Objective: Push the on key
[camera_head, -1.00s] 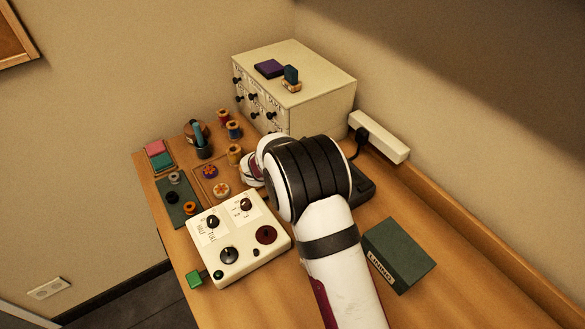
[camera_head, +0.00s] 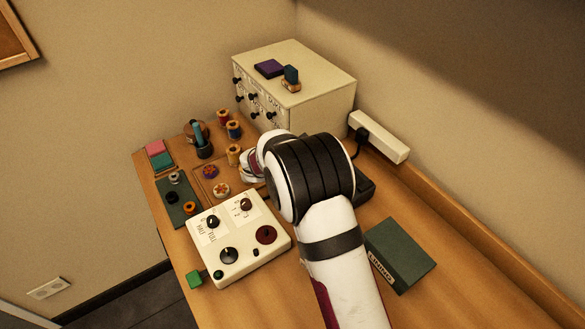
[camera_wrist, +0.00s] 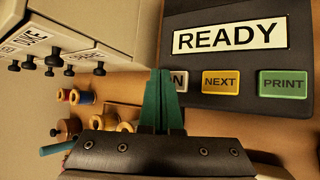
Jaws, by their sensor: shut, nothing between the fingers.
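A dark label device (camera_wrist: 245,82) with a lit READY display (camera_wrist: 230,36) fills the upper right of the wrist view. A row of keys runs below the display: a white key reading "N" (camera_wrist: 177,79) in its visible part, a yellow NEXT key (camera_wrist: 220,83) and a green PRINT key (camera_wrist: 283,84). My gripper (camera_wrist: 160,74) has its green fingers shut and empty. The fingertips overlap the left part of the white key in this view; I cannot tell whether they touch it. In the head view my arm hides the gripper and most of the device (camera_head: 366,191).
A cream drawer cabinet (camera_head: 318,98) stands behind, with a white power strip (camera_head: 378,137) at its right. A white control box (camera_head: 240,258) with knobs is at front left. Thread spools (camera_head: 234,130) stand left of my arm. A dark green box (camera_head: 400,255) lies at right.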

